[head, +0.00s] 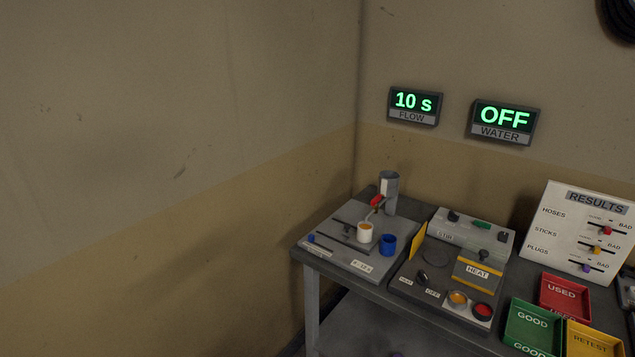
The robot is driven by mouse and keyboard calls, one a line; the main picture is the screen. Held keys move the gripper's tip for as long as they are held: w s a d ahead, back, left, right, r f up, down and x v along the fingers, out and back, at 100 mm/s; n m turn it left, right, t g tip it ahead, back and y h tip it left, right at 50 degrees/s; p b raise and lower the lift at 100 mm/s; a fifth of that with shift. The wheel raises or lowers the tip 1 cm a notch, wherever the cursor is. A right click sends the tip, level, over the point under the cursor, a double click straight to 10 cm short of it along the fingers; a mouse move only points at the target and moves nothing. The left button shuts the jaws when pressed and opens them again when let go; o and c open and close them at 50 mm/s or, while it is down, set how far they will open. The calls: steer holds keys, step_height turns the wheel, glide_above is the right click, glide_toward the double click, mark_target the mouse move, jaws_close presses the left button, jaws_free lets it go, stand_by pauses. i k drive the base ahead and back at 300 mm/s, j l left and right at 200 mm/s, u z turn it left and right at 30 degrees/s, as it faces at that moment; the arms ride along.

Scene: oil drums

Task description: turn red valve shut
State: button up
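The red valve (377,200) is a small red handle on the front of an upright grey cylinder (390,193) at the back left of the table. A thin spout hangs below it, over a white cup (365,232) that seems to hold something orange-brown. A blue cup (387,244) stands just right of the white one. The wall display (413,104) reads "10 s FLOW" and another (502,121) reads "OFF WATER". The valve is too small to tell its exact angle. My gripper is not in view.
A grey table (345,274) fills the lower right. A STIR and HEAT unit (445,281) with knobs stands right of the cups. Trays marked USED (565,297), GOOD (533,328) and RETEST (592,341) and a RESULTS board (578,232) are further right. The left side is bare wall.

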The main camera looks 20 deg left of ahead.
mark_target(374, 201)
steer(key=i+j+u, duration=0.45)
steer(key=i+u, duration=0.7)
steer(key=i, duration=0.15)
steer(key=i+l+u, duration=0.25)
steer(key=i+u, duration=0.15)
